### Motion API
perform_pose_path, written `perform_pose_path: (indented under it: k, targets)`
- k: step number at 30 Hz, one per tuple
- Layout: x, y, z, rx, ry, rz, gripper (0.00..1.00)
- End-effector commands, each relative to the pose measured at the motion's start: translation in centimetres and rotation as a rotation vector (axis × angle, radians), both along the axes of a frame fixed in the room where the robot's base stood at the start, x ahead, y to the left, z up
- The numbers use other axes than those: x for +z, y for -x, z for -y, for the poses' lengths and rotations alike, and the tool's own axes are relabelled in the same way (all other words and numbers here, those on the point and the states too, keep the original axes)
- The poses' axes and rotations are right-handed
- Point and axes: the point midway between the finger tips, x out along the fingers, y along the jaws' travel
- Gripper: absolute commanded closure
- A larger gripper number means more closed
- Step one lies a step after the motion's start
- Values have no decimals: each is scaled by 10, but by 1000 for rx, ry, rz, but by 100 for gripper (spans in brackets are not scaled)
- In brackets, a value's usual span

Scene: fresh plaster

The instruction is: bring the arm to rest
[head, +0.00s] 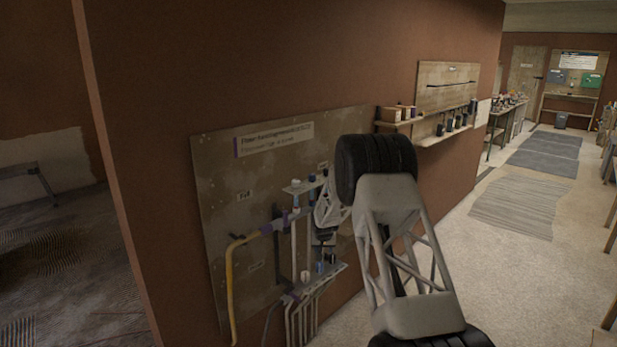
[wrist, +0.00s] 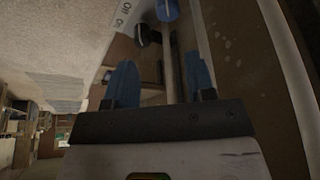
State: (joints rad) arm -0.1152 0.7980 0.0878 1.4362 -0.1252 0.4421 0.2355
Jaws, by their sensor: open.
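My arm, a grey lattice link with black joints, rises from the bottom of the head view and reaches toward a board with pipes on the wall. My gripper (wrist: 160,85) shows in the wrist view as two blue fingers standing apart on a dark bar. Nothing is held against either finger. A grey pipe (wrist: 168,55) runs between and beyond the fingers; I cannot tell how far off it is. In the head view the fingers are hidden behind my arm, close to the board's pipes.
The wall board (head: 226,220) carries a yellow pipe (head: 231,280), grey pipes (head: 303,318) and small fittings. A shelf (head: 430,134) with cups and boxes juts from the wall farther right. The floor (head: 500,270) at the right is open, with grey mats (head: 520,207) lying on it.

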Motion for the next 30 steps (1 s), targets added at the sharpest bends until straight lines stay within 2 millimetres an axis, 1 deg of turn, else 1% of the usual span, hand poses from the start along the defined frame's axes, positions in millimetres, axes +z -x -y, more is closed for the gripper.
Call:
perform_pose_path:
  k: [1,8,12,20,24,30]
  targets:
    - [16,6,3,-1,1,0,50]
    - [73,40,15,-5,3,-10,50]
    - [106,62,22,-5,5,-15,50]
    - [163,108,36,-9,8,-26,50]
    - [192,135,43,-9,10,-32,50]
    - [230,175,52,-10,11,-41,50]
